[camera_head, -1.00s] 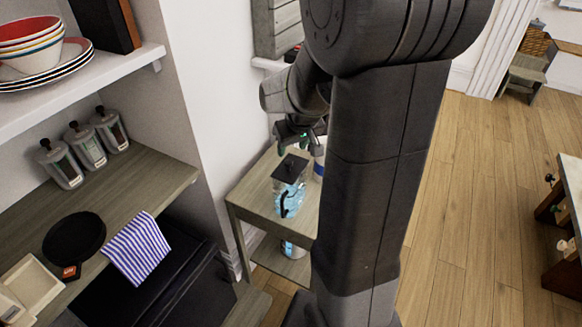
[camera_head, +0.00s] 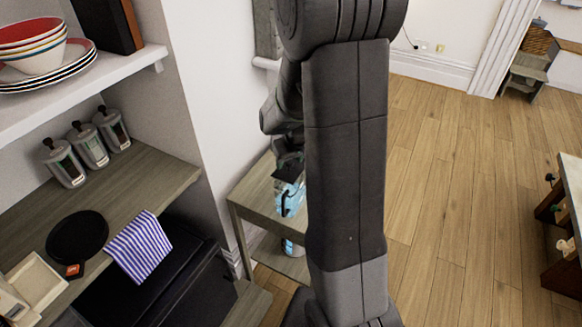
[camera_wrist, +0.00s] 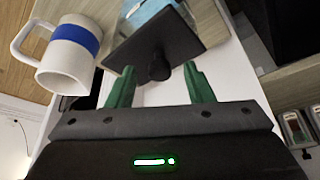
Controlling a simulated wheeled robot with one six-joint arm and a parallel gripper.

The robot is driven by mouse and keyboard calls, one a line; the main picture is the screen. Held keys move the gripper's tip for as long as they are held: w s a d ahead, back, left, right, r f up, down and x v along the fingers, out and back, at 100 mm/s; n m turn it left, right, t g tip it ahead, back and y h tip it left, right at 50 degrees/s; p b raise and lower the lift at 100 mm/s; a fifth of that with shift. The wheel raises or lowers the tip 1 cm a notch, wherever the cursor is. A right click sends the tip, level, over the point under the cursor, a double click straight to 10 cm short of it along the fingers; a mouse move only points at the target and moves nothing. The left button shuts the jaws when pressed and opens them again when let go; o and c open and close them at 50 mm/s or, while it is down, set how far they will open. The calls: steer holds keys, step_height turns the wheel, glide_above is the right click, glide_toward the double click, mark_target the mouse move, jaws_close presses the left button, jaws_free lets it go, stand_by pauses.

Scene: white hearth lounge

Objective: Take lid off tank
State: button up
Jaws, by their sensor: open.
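The tank (camera_head: 291,199), clear with blue inside and a dark handle, stands on a small grey wooden table; my arm hides part of it. Its dark square lid (camera_head: 287,171) is at its top, and I cannot tell whether it sits flush. In the wrist view the lid (camera_wrist: 150,42) fills the upper middle, with a round dark knob (camera_wrist: 160,68), and the blue tank (camera_wrist: 147,12) shows beyond it. My gripper (camera_wrist: 160,80) is open, its green fingers on either side of the knob with gaps. In the head view my gripper is mostly hidden by my arm.
A white mug with a blue band (camera_wrist: 70,52) stands close to the lid in the wrist view; my arm hides it in the head view. The small table (camera_head: 240,208) stands by the white wall. A shelf (camera_head: 150,185) with dispensers is at left. Open floor (camera_head: 450,190) lies right.

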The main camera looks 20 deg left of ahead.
jaws_close()
steer(key=shift+r, duration=0.1)
